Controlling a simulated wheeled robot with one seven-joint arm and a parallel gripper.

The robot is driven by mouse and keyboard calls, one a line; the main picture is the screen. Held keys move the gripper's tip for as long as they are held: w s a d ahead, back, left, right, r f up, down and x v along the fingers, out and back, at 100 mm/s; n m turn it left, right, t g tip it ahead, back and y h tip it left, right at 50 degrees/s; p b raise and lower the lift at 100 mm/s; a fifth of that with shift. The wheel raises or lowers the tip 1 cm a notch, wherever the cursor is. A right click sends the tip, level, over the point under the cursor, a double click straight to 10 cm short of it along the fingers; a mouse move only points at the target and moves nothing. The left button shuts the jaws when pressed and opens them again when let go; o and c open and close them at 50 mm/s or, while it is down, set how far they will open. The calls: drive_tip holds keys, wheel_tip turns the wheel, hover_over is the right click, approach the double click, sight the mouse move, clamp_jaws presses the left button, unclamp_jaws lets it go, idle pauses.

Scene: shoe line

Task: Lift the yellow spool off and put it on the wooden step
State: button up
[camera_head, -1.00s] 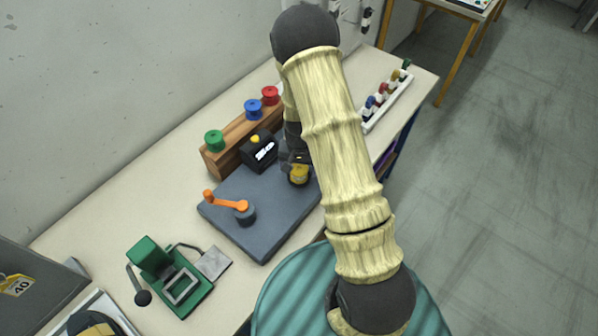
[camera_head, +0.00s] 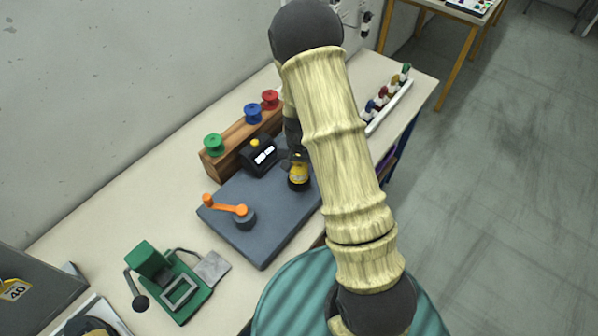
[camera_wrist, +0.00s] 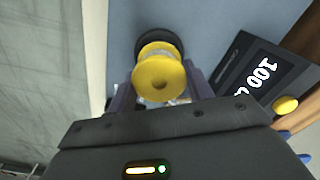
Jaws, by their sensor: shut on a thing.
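The yellow spool (camera_head: 299,173) is at the right part of the grey plate (camera_head: 262,213) in the head view, partly hidden by my gripper (camera_wrist: 160,88). In the wrist view the yellow spool (camera_wrist: 159,74) is between my two fingers, which are shut on it. A dark round piece (camera_wrist: 160,42) shows just beyond it; I cannot tell whether they touch. The wooden step (camera_head: 232,137) stands behind the plate, with a green spool (camera_head: 213,144), a blue spool (camera_head: 253,113) and a red spool (camera_head: 270,99) on it.
An orange crank (camera_head: 226,206) is on the plate's left. A green clamp device (camera_head: 172,283) is at front left. A white rack (camera_head: 388,107) stands at right.

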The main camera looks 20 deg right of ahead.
sight(299, 166)
wheel_tip(299, 166, up, 7)
drive_tip(key=shift+r+b, duration=0.15)
drive_tip(key=shift+b, duration=0.5)
